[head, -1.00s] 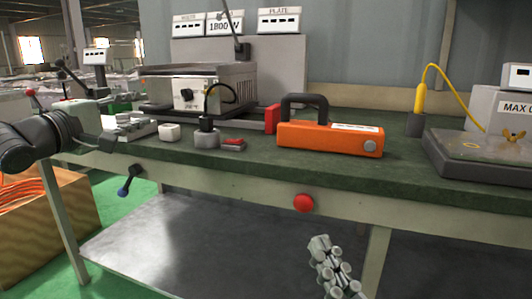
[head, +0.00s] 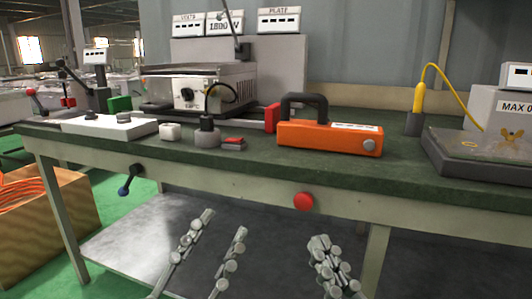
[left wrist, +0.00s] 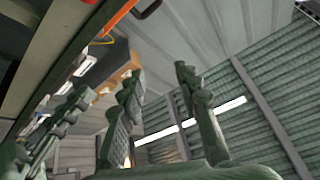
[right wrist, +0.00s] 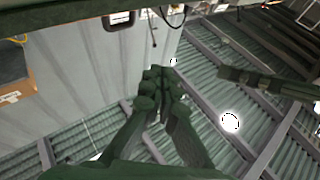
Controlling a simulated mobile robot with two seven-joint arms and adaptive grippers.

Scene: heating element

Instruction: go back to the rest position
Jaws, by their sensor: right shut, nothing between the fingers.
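My left gripper (head: 225,222) hangs in front of the bench, low in the middle of the head view, with its fingers apart and nothing between them. Its open fingers also show in the left wrist view (left wrist: 158,76). My right gripper (head: 322,244) is to the right of it at about the same height, fingers together and empty. In the right wrist view the right gripper's fingertips (right wrist: 160,82) meet. Both grippers are clear of the bench top in the head view.
The green bench top (head: 250,160) carries an orange handled tool (head: 320,137), a hot plate unit (head: 198,90), a white plate (head: 108,127) and small blocks. A red button (head: 303,202) and a dark blue-tipped lever (head: 128,182) are on the bench front. A wooden crate (head: 60,230) stands at left.

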